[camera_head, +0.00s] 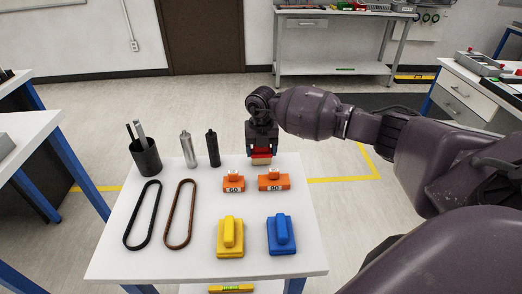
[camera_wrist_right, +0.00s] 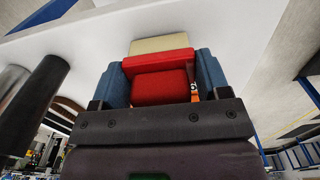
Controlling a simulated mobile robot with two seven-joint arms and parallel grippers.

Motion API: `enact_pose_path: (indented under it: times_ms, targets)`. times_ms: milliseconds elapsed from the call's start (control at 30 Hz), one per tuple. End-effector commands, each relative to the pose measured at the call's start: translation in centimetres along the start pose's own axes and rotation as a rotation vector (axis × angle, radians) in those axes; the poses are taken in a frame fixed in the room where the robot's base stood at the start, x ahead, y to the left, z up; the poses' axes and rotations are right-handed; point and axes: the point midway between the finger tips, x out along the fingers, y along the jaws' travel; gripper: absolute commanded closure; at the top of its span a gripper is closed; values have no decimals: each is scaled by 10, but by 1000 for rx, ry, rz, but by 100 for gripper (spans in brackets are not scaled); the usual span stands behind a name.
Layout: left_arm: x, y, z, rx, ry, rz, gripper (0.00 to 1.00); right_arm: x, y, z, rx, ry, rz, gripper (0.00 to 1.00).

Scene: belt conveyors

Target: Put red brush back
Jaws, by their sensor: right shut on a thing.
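My right gripper (camera_head: 261,146) is shut on the red brush (camera_head: 261,151), at the far edge of the white table. The brush's beige bristles (camera_head: 261,160) point down; I cannot tell from the head view whether they touch the table. In the right wrist view the blue fingertips (camera_wrist_right: 162,82) stand on both sides of the red brush (camera_wrist_right: 160,84), with its pale bristles (camera_wrist_right: 160,44) beyond. My left gripper is in neither view.
The white table (camera_head: 205,262) holds a black cup (camera_head: 146,157), two bottles (camera_head: 188,150), two belts (camera_head: 143,215), orange blocks marked 60 (camera_head: 233,184) and 90 (camera_head: 273,182), and yellow (camera_head: 230,238) and blue (camera_head: 281,235) handled pieces. A workbench (camera_head: 345,19) stands at the back.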

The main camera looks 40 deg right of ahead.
Motion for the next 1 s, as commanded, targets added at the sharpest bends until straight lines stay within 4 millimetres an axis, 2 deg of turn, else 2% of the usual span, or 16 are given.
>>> enact_pose_path:
  times_ms: [400, 433, 600, 867, 1000]
  targets:
    - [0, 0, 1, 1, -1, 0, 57, 6, 0, 0, 0, -1, 1, 56]
    - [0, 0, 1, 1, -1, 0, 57, 5, 0, 0, 0, -1, 1, 28]
    - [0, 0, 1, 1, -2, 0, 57, 5, 0, 0, 0, -1, 1, 5]
    - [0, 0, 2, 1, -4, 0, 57, 4, 0, 0, 0, -1, 1, 5]
    - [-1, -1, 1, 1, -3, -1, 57, -6, 0, 1, 0, -3, 1, 5]
